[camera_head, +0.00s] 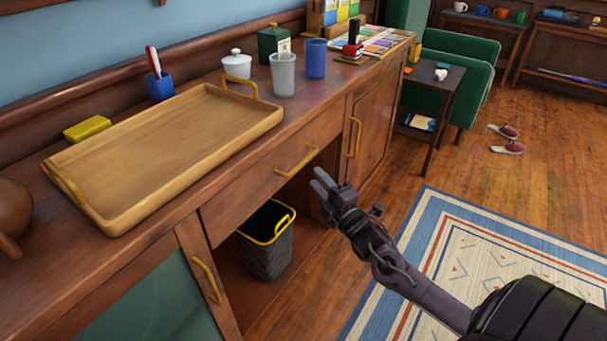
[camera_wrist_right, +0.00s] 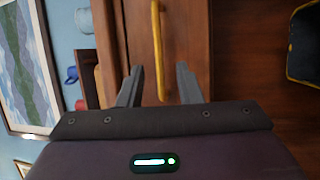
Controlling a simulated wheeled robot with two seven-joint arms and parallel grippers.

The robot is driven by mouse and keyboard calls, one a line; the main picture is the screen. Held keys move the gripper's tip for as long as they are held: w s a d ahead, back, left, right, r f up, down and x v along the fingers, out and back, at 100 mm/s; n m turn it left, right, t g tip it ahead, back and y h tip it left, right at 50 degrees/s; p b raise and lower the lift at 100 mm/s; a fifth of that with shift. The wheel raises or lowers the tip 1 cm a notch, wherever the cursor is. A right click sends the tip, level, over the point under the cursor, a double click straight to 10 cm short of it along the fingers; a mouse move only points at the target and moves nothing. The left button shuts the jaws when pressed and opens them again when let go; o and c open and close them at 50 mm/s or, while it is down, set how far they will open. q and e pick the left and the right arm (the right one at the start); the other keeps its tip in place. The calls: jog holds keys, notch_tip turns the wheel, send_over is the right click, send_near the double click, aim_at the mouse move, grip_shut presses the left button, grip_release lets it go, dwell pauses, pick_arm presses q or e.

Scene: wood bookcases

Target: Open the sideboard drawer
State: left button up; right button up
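The sideboard (camera_head: 75,262) is dark wood with a drawer (camera_head: 255,181) under its top, which looks closed. The drawer has a yellow bar handle (camera_head: 297,160). My right gripper (camera_head: 322,183) is just in front of the drawer, a little right of and below the handle, and apart from it. In the right wrist view, its two fingers (camera_wrist_right: 157,88) are spread, with the yellow handle (camera_wrist_right: 157,50) beyond them and in line with the gap. Nothing is held. My left gripper is not in view.
A wooden tray (camera_head: 160,150), a grey cup (camera_head: 283,75) and a blue cup (camera_head: 315,58) stand on the sideboard top. A dark bin (camera_head: 265,258) stands in the open space below the drawer. Cabinet doors with yellow handles flank it. A rug (camera_head: 480,255) lies on the floor at right.

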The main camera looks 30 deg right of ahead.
aim_at(303, 161)
jog(key=w, duration=0.2)
jog(key=w+r, duration=0.1)
jog(key=w, duration=0.2)
jog(key=w+b, duration=0.1)
jog(key=w, duration=0.1)
jog(key=shift+w+r, duration=0.3)
grip_shut()
